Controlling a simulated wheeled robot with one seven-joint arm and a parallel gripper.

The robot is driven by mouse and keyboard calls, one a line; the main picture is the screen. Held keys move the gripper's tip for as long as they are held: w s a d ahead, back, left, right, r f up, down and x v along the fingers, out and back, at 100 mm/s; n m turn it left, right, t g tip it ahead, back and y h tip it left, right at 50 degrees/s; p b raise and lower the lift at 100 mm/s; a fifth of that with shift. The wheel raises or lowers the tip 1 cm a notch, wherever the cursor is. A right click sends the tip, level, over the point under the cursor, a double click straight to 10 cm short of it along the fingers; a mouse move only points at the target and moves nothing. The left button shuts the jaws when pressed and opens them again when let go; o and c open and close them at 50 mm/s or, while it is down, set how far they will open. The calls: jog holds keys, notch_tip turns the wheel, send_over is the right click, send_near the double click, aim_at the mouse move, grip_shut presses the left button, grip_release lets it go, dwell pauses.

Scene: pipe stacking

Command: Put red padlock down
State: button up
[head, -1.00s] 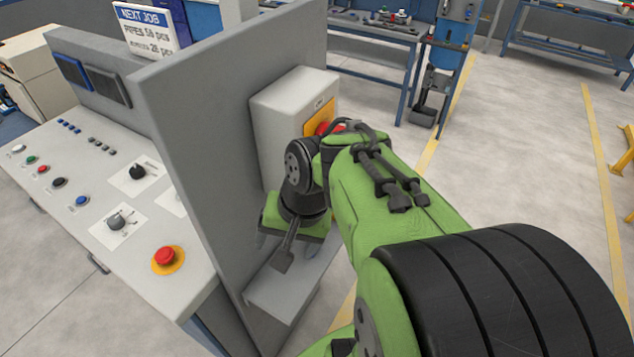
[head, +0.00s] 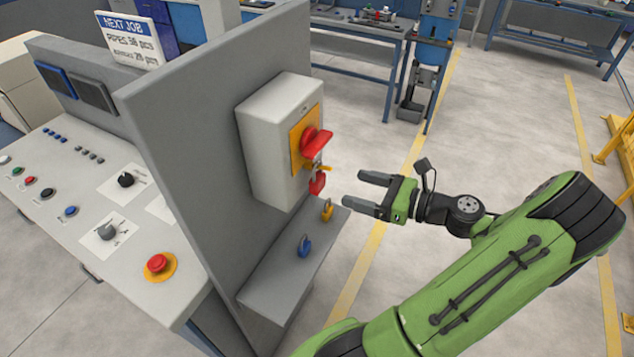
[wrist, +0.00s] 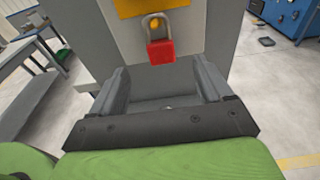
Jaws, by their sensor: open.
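The red padlock (head: 317,184) hangs by its shackle below the red rotary switch (head: 316,140) on the grey switch box (head: 275,140). In the wrist view the red padlock (wrist: 160,51) hangs ahead of the fingers, its silver shackle up against the yellow plate. My gripper (head: 352,190) is open and empty, to the right of the padlock and apart from it, its fingers pointing at the box.
A blue padlock (head: 304,246) and a yellow padlock (head: 327,210) stand on the shelf. The tall grey panel (head: 185,130) separates it from a control desk (head: 60,185) with buttons. Open floor lies to the right.

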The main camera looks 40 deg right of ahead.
aim_at(322, 180)
jog(key=x, duration=0.5)
jog(key=b+x, duration=0.1)
jog(key=x, duration=0.3)
jog(key=shift+w+a+f, duration=0.15)
jog(key=shift+w+f, duration=0.1)
jog(key=shift+w, duration=0.05)
jog(key=shift+s, duration=0.15)
jog(key=shift+c, duration=0.7)
jog(key=c, duration=1.1)
